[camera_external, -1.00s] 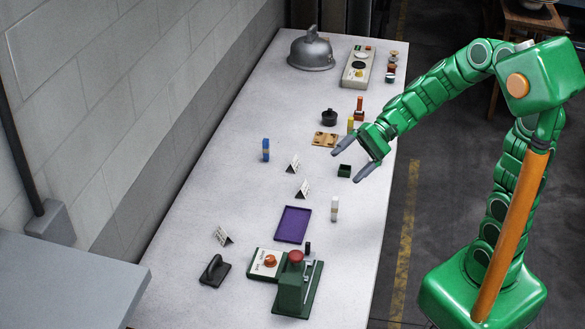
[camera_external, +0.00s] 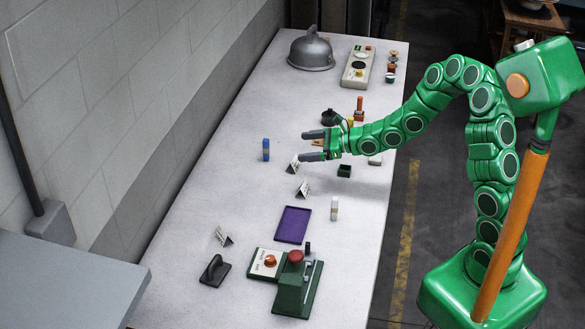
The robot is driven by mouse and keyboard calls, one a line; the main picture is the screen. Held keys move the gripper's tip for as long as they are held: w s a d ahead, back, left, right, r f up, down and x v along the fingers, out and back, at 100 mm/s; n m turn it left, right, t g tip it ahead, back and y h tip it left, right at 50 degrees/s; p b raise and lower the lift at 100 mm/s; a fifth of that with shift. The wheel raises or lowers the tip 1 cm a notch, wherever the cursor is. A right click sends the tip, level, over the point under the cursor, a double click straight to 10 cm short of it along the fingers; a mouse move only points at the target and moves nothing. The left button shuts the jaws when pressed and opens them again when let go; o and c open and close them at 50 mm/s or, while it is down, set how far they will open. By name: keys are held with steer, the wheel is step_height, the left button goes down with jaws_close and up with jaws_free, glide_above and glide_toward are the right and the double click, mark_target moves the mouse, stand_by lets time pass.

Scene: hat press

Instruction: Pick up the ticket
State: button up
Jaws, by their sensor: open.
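I cannot tell for certain which thing is the ticket. A flat tan card (camera_external: 317,142) lies on the table, mostly hidden behind my gripper, with a small part showing between the fingers. My gripper (camera_external: 304,146) is open, its two grey fingers pointing left over the table. I see nothing held in it. Its height above the card cannot be told. Small folded white cards with dark print stand nearby: one (camera_external: 293,166) just below the lower fingertip, one (camera_external: 302,189) further down, and one (camera_external: 222,237) at the lower left.
A blue block (camera_external: 266,150) stands left of my gripper, a dark green box (camera_external: 344,170) below it. A black round pot (camera_external: 329,117) is close above. A purple tray (camera_external: 293,224), a green press (camera_external: 293,285) and a grey helmet (camera_external: 311,52) stand further off. The table's middle left is clear.

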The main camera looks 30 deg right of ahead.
mark_target(295, 161)
steer(key=d+f+m+h, duration=0.1)
steer(key=f, duration=0.2)
steer(key=w+d+f+m+h, duration=0.1)
steer(key=d+f, duration=0.1)
steer(key=f, duration=0.1)
steer(key=w+d+f+m, duration=0.1)
steer(key=f+m, duration=0.1)
steer(key=f, duration=0.1)
steer(key=shift+w+d+h, duration=0.2)
steer(key=shift+w+h, duration=0.05)
steer(key=shift+h, duration=0.15)
steer(key=shift+x, duration=1.1)
steer(key=shift+t, duration=0.3)
steer(key=shift+r+x, duration=0.2)
steer(key=shift+x, duration=1.2)
steer(key=shift+r+x, duration=0.15)
steer(key=shift+x, duration=1.2)
steer(key=shift+w+a, duration=0.1)
steer(key=shift+a, duration=0.05)
steer(key=c, duration=1)
